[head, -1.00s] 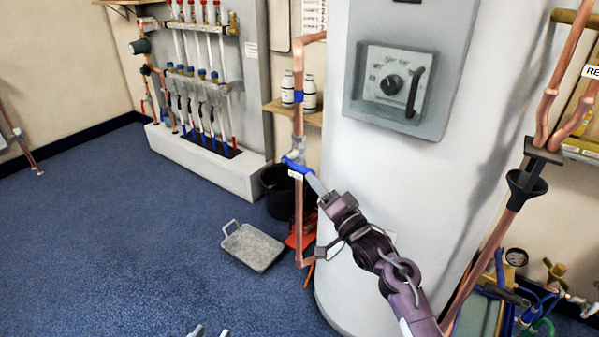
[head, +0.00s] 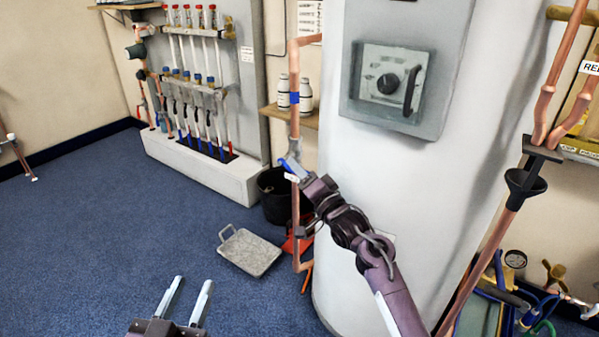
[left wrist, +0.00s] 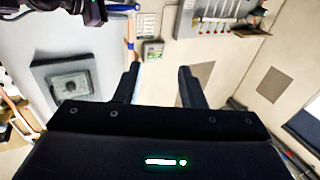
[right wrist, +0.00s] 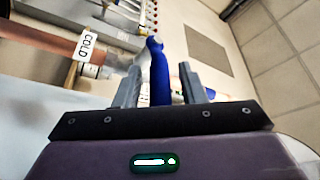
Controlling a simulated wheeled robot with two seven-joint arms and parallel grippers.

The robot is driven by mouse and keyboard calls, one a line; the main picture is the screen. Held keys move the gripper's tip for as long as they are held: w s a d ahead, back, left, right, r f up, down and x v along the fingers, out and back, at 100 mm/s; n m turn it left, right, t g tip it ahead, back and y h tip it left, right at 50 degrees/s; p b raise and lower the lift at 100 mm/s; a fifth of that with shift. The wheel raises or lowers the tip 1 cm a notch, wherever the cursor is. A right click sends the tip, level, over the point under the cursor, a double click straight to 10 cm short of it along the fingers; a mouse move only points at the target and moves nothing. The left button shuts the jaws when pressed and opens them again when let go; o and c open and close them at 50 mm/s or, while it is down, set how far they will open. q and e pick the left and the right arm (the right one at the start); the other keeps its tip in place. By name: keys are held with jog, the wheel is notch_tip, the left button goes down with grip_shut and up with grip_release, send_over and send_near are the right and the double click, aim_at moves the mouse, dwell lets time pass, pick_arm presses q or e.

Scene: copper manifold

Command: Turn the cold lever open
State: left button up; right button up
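The cold lever is a blue handle (head: 286,165) on the vertical copper pipe (head: 295,125) beside the white cylinder. In the right wrist view the blue lever (right wrist: 158,75) stands between the two grey fingers of my right gripper (right wrist: 158,88). The fingers are apart, with a visible gap on the right side of the lever. A COLD label (right wrist: 86,46) hangs on the pipe to the left. In the head view my right gripper (head: 299,175) partly hides the lever. My left gripper (head: 190,288) is open and empty, low over the blue floor.
The white cylinder (head: 400,190) with its control panel (head: 392,85) stands right of the pipe. A manifold (head: 195,90) is on the back wall. The left floor is clear.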

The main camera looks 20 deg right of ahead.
grip_shut()
